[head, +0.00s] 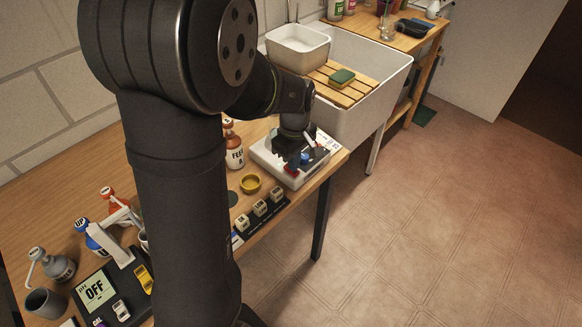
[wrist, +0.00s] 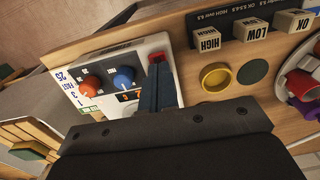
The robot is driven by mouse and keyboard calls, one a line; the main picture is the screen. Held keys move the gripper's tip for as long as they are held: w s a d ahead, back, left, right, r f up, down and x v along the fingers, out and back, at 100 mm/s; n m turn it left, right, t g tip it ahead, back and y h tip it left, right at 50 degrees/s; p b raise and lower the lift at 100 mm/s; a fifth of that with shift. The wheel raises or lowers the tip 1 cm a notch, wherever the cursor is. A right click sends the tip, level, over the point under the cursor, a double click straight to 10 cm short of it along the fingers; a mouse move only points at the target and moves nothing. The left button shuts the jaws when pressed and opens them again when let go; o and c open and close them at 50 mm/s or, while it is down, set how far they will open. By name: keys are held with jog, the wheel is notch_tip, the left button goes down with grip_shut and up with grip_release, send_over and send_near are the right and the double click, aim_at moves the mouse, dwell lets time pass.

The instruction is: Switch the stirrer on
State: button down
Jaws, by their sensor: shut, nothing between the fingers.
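The stirrer is a white box (head: 268,158) at the right end of the wooden bench. It also shows in the wrist view (wrist: 135,52), with a red knob (wrist: 91,86), a blue knob (wrist: 123,79) and a small red switch (wrist: 157,58) near its edge. My gripper (wrist: 160,68) is shut and empty, pointing down over the panel, with its fingertips at or just beside the red switch. I cannot tell whether they touch it. The fingers hide part of the panel around the switch. In the head view my gripper (head: 294,155) covers much of the box's top.
A yellow ring-shaped dish (head: 251,183) and labelled blocks (head: 260,208) sit close to the stirrer. A brown FEED bottle (head: 234,150) stands behind. A white sink (head: 365,75) adjoins on the right. A pH meter (head: 97,290) reading OFF and bottles are at the left.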

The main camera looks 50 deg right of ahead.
aim_at(318, 145)
jog(key=shift+d+r, duration=0.1)
jog(key=shift+r, duration=2.65)
notch_tip(318, 145, down, 7)
jog(key=shift+r, duration=0.45)
jog(key=shift+r, duration=3.95)
jog(key=d+f+m, duration=0.1)
jog(key=d+f, duration=0.1)
jog(key=d, duration=0.1)
jog(key=w+d+f+m, duration=0.1)
jog(key=d+f+m, duration=0.1)
jog(key=d+f, duration=0.1)
jog(key=d+f+m, duration=0.2)
jog(key=d, duration=0.3)
jog(key=shift+w+f, duration=0.15)
jog(key=shift+f, duration=0.2)
